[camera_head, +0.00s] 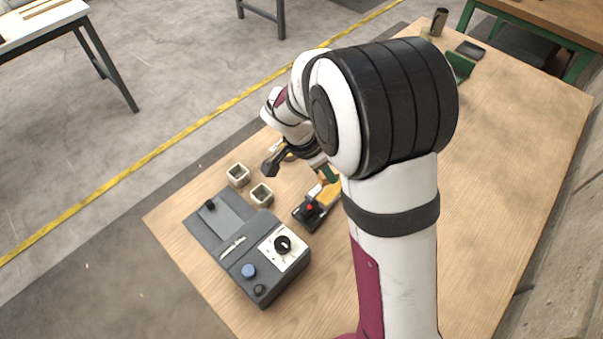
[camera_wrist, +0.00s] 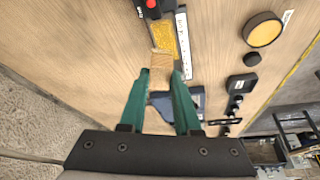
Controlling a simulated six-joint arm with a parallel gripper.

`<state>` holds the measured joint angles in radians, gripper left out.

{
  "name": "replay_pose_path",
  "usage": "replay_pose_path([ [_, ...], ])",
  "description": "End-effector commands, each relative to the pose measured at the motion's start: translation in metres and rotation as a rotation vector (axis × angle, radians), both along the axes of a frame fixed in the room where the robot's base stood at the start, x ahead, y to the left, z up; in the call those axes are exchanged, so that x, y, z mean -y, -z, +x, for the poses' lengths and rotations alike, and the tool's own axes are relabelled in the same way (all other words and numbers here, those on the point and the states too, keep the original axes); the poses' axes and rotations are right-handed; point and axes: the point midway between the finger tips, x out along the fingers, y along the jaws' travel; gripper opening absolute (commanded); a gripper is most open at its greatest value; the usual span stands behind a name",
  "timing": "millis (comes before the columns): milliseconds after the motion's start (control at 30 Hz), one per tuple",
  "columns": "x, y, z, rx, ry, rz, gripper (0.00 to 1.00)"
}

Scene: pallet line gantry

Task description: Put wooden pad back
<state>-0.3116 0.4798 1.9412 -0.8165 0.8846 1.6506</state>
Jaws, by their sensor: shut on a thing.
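My gripper (camera_wrist: 161,72) has two green fingers, shut on a small light-brown wooden pad (camera_wrist: 161,64) held between their tips in the wrist view. The pad lies close to a yellow piece (camera_wrist: 163,38) in that view; I cannot tell whether they touch. In the head view the yellow piece (camera_head: 328,193) sits beside a black unit with a red knob (camera_head: 310,208). Green of my gripper (camera_head: 328,173) shows just above it there, and my arm hides most of the pad and the fingers.
A grey control box (camera_head: 235,240) with knobs stands at the table's near left. Two small square cups (camera_head: 238,174) stand by it. A white ruler (camera_wrist: 184,45) lies beside the yellow piece. The wooden tabletop (camera_head: 500,150) is largely clear at right.

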Motion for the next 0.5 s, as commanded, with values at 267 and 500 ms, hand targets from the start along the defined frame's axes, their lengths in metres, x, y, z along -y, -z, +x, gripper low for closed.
replay_pose_path([
  [267,-0.018,-0.007,0.056,0.005,-0.513,0.0,0.0],
  [500,-0.034,-0.007,0.083,0.002,-0.743,-0.001,0.0],
])
